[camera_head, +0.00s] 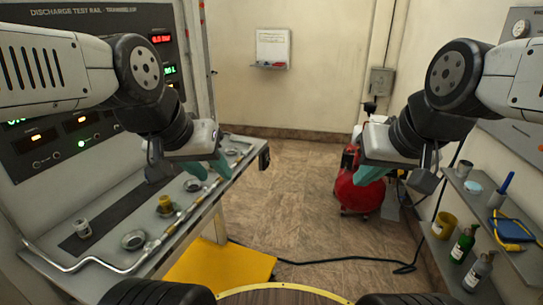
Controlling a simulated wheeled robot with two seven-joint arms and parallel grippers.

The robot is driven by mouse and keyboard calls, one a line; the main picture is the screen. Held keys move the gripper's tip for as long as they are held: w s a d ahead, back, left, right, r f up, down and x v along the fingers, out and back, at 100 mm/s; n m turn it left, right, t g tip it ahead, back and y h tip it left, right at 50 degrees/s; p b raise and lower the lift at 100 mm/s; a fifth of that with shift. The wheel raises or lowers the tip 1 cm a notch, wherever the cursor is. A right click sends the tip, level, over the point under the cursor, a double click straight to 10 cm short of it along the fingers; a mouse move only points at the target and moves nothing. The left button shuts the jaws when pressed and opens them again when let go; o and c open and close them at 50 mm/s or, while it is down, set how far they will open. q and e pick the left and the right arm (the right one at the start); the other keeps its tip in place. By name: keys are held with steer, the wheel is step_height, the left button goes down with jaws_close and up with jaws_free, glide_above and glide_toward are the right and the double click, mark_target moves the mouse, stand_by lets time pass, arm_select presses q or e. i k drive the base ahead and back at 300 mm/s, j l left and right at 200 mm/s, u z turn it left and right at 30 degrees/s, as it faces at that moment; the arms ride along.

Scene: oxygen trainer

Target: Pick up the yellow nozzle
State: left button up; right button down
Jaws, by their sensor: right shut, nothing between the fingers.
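The yellow nozzle (165,204) stands upright on the sloping grey bench at the left, in a round seat. My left gripper (207,168) hangs above the bench, up and to the right of the nozzle and apart from it. Its teal fingers look spread, with nothing between them. My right gripper (370,175) is at the right, in front of the red machine, far from the nozzle. Its teal fingers are shut and empty.
The bench (215,195) also holds a small metal fitting (82,228), several round seats and a bent pipe (95,260) along its front edge. A yellow platform (222,262) lies below. A red compressor (355,192) stands on the floor. A shelf (510,255) at right holds bottles (462,244).

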mark_target(165, 202)
steer(key=u, duration=1.6)
